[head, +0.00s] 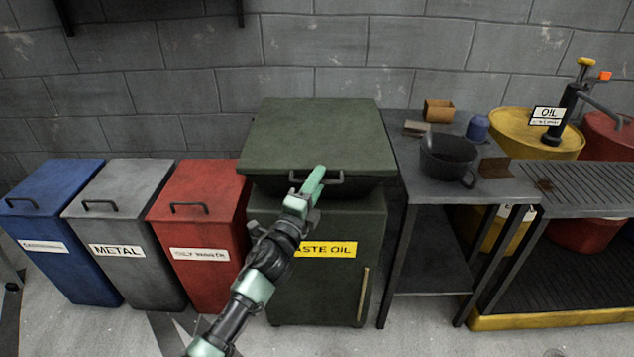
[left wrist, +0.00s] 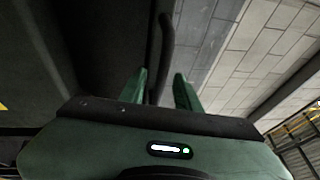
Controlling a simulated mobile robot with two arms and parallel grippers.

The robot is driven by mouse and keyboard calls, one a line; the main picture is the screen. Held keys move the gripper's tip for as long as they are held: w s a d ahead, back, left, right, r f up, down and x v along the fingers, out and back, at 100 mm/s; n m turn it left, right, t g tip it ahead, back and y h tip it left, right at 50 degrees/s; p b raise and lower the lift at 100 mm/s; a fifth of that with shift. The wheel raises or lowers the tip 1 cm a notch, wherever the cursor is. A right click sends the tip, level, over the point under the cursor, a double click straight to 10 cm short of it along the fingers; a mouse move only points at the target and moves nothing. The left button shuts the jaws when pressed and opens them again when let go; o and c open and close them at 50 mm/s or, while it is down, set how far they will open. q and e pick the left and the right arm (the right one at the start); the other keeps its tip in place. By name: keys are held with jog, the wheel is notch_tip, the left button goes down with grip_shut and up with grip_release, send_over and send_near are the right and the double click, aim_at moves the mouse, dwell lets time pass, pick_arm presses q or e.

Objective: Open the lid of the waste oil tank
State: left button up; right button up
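The waste oil tank (head: 325,285) is a dark green box with a yellow label, standing in the middle of the head view. Its green lid (head: 315,135) lies over the top, with a dark band below its front edge; I cannot tell if this is a gap. A dark bar handle (head: 335,181) is on the lid's front edge. My left gripper (head: 318,172) is at this handle and hides part of it. In the left wrist view the fingers (left wrist: 160,85) are apart, with the dark handle bar (left wrist: 166,45) between them and space beside the right finger. My right gripper is not in view.
Blue (head: 60,235), grey (head: 125,235) and red (head: 200,235) bins stand left of the tank. A dark metal table (head: 415,165) with a black pot (head: 448,158) stands close on its right. A block wall is behind.

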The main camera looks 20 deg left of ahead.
pick_arm(q)
grip_shut()
dwell(1.4)
